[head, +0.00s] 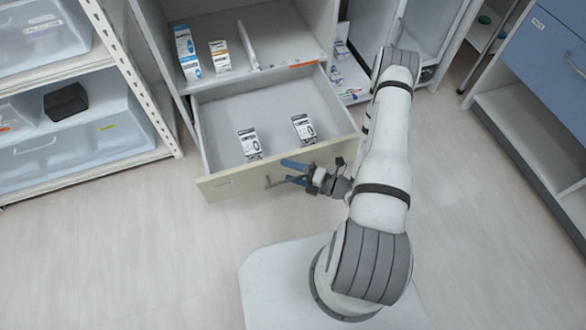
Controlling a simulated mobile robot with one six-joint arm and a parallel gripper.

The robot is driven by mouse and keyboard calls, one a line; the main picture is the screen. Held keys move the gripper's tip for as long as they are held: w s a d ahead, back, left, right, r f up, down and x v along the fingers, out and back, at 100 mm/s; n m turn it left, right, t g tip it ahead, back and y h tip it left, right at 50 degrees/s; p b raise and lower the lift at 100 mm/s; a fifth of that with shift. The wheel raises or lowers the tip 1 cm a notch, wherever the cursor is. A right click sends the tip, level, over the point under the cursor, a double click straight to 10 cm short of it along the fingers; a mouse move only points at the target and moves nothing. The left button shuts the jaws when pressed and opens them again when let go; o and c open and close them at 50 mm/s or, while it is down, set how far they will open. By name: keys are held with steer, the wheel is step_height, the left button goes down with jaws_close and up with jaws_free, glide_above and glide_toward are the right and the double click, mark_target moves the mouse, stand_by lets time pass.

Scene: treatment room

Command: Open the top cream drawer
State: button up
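The cream drawer (230,184) is pulled well out of the white cabinet. Its inside is grey and shows two small white-and-black boxes, one to the left (249,143) and one to the right (303,128). My gripper (294,173) is at the right part of the handle, in front of the drawer. Its two blue fingers stand apart, one above and one below the bar, with a visible gap. Whether either finger touches the bar is hard to tell. The right end of the handle is partly hidden by my gripper.
The shelf (270,22) above the drawer holds a blue-and-white box (187,52) and an orange-and-white box (220,56). A rack with clear bins (85,135) stands at left. A blue-drawer cabinet (548,62) stands at right. The floor in front is clear at left.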

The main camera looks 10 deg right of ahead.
steer(key=shift+m+t+y, duration=0.3)
steer(key=shift+t+y, duration=0.4)
steer(key=shift+t, duration=0.2)
steer(key=r, duration=0.5)
steer(key=shift+w+d+r, duration=0.25)
steer(key=shift+w+r, duration=0.1)
steer(key=shift+w, duration=0.05)
steer(key=f, duration=0.1)
steer(key=f+g, duration=0.1)
steer(key=f, duration=0.1)
steer(key=s+f+n+g+h, duration=0.1)
steer(key=shift+a+f, duration=0.2)
steer(key=shift+a, duration=0.15)
steer(key=shift+f+b+v, duration=0.1)
steer(key=shift+f+v, duration=0.1)
steer(key=shift+v, duration=0.55)
steer(key=shift+f+b+v, duration=0.1)
steer(key=shift+f+v, duration=0.05)
steer(key=shift+v, duration=0.6)
steer(key=shift+f+b+v, duration=0.1)
steer(key=shift+f+v, duration=0.1)
steer(key=shift+v, duration=0.6)
steer(key=shift+f+v, duration=0.2)
steer(key=shift+v, duration=0.8)
steer(key=shift+f+v, duration=0.2)
steer(key=shift+v, duration=0.75)
steer(key=c, duration=0.3)
steer(key=shift+s+d, duration=0.1)
steer(key=shift+s, duration=0.3)
steer(key=shift+c, duration=0.6)
